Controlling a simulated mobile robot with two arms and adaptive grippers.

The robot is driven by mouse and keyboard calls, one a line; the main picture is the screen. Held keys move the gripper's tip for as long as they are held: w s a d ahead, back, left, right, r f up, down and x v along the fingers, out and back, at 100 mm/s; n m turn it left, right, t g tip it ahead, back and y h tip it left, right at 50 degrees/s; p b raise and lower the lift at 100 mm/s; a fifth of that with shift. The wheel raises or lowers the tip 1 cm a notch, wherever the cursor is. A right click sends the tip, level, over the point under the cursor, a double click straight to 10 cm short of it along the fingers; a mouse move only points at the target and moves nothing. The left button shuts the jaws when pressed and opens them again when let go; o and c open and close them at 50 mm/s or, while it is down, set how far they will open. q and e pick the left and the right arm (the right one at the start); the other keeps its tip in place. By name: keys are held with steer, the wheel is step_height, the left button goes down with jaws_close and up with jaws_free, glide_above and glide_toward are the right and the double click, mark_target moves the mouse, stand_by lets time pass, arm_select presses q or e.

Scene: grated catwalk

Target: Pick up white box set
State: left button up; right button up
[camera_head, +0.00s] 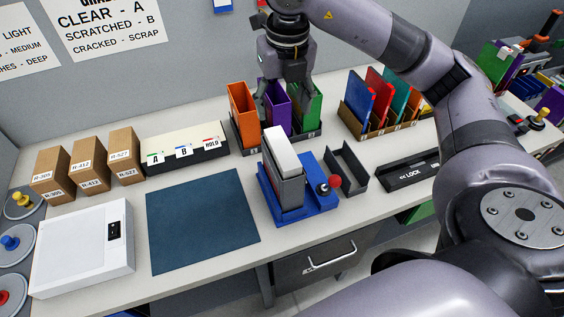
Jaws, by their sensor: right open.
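A white slab (282,147) stands upright in a grey holder (290,188) on a blue fixture (305,205) with a red ball knob (334,181), near the middle of the bench. A flat white box (80,255) with a black panel lies at the front left. I cannot tell which of these the task calls the white box set. My right gripper (285,97) is open and points down behind the slab, at the purple upright holder (277,110) in the back row. Whether it touches that holder is unclear. My left gripper is not in view.
Orange (242,110) and green (311,105) holders flank the purple one. Brown boxes (88,165) and a labelled A/B/HOLD file box (185,150) stand at the left. A dark blue mat (203,220) is bare. A grey tray (347,166) and a black LOCK case (407,175) lie right of the fixture.

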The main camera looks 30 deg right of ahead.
step_height(320, 180, down, 4)
steer(key=w+r, duration=0.1)
glide_above(282, 147)
steer(key=f, duration=0.4)
steer(key=shift+a+f, duration=0.3)
steer(key=shift+f, duration=0.1)
steer(key=shift+f+p, duration=0.3)
steer(key=shift+f, duration=0.15)
steer(key=f, duration=0.1)
steer(key=f+p, duration=0.2)
steer(key=f, duration=0.1)
steer(key=shift+s+d, duration=0.15)
steer(key=shift+d, duration=0.2)
steer(key=shift+f, duration=0.5)
steer(key=shift+c, duration=1.4)
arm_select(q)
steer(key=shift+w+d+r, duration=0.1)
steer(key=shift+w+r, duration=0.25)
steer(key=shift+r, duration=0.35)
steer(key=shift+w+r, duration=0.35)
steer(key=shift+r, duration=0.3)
arm_select(e)
jaws_close()
